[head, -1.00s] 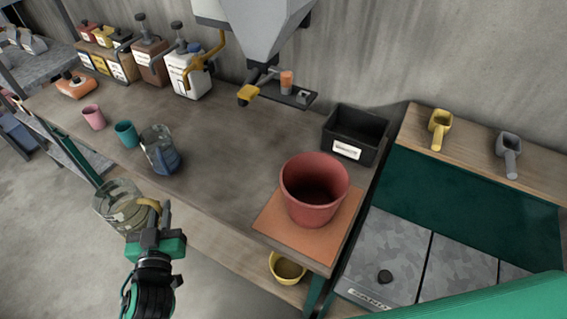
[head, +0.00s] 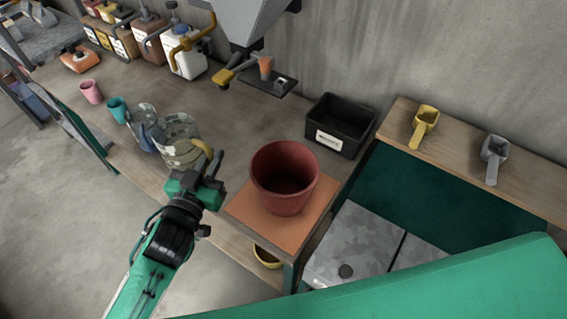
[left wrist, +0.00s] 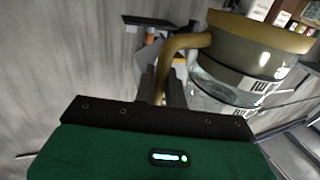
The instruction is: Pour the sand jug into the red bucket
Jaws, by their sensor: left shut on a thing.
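The red bucket (head: 285,180) stands upright on an orange board (head: 250,212) at the bench's near right corner. My left gripper (head: 205,177) is shut on the yellow handle of a clear jug (head: 180,142), to the left of the bucket. The jug looks held over the bench's front part and shows roughly upright; its contents are hard to make out. In the left wrist view the jug (left wrist: 235,75) shows a tan rim, a curved yellow handle and labels on its side. My right gripper does not show.
Another clear jug with a blue part (head: 146,130) stands behind the held one, near a teal cup (head: 117,109) and a pink cup (head: 91,92). A black bin (head: 339,126) sits behind the bucket. A hopper spout (head: 232,72) hangs over the bench's back.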

